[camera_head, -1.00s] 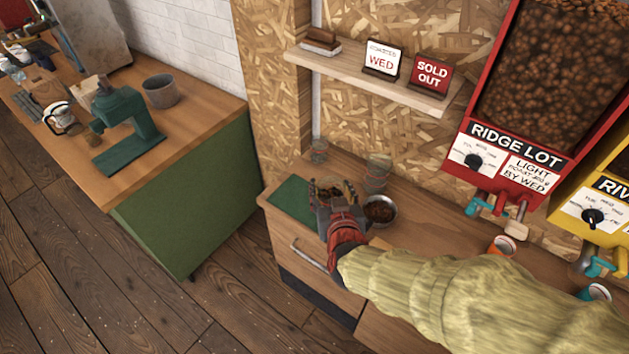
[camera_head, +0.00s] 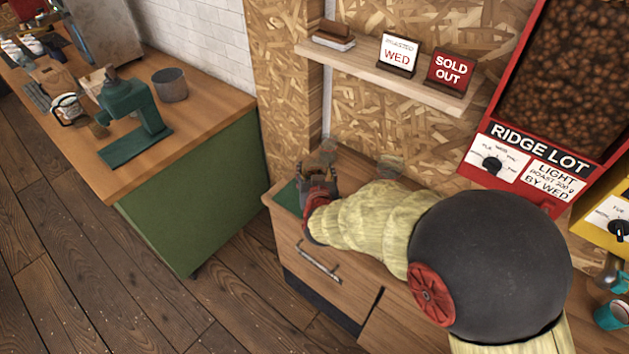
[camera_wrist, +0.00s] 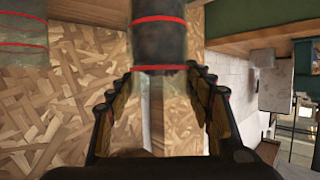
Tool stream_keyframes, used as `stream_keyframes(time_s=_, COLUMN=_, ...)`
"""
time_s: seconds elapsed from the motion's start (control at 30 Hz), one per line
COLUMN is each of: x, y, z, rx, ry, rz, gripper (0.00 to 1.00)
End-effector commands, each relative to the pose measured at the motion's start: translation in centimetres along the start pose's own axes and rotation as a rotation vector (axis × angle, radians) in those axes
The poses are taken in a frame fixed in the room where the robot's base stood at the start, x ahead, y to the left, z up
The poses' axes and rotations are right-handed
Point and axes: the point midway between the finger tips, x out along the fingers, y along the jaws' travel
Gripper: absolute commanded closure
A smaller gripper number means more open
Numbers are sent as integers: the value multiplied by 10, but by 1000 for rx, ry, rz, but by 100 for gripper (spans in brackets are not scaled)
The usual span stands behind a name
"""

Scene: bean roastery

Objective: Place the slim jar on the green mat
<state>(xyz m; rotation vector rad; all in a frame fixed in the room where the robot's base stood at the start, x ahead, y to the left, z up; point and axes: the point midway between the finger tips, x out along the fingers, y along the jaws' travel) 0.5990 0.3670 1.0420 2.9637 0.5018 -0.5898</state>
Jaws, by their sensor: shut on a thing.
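The slim jar (camera_wrist: 160,42) is clear glass with red bands and dark contents in its lower part. In the wrist view, which is upside down, my gripper (camera_wrist: 157,80) is shut around its clear upper part. In the head view my gripper (camera_head: 318,180) is over the back-left end of the counter and hides most of the jar. The green mat (camera_head: 286,197) shows only as a strip left of my gripper; the rest is covered. I cannot tell whether the jar touches the mat.
Two glass vessels stand behind at the wall, one on the left (camera_head: 327,152) and one on the right (camera_head: 390,163). A shelf (camera_head: 350,67) with signs hangs above. The red bean dispenser (camera_head: 530,150) is at right. A gap separates the grinder's counter (camera_head: 190,125).

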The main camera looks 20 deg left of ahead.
Motion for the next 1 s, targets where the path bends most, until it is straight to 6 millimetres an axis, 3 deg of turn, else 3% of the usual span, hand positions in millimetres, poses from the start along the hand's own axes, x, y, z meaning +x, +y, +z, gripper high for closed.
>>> stream_keyframes(time_s=0.17, x=9, y=-3, z=5, rx=0, ry=2, rz=0, gripper=100)
stream_keyframes(time_s=0.4, x=22, y=-4, z=32, rx=0, ry=1, rz=0, gripper=100)
stream_keyframes(time_s=0.77, x=23, y=-4, z=35, rx=0, ry=2, rz=-1, gripper=100)
stream_keyframes(time_s=0.8, x=23, y=-4, z=37, rx=-1, ry=0, rz=-1, gripper=48)
stream_keyframes(time_s=1.0, x=22, y=-4, z=36, rx=0, ry=0, rz=-1, gripper=36)
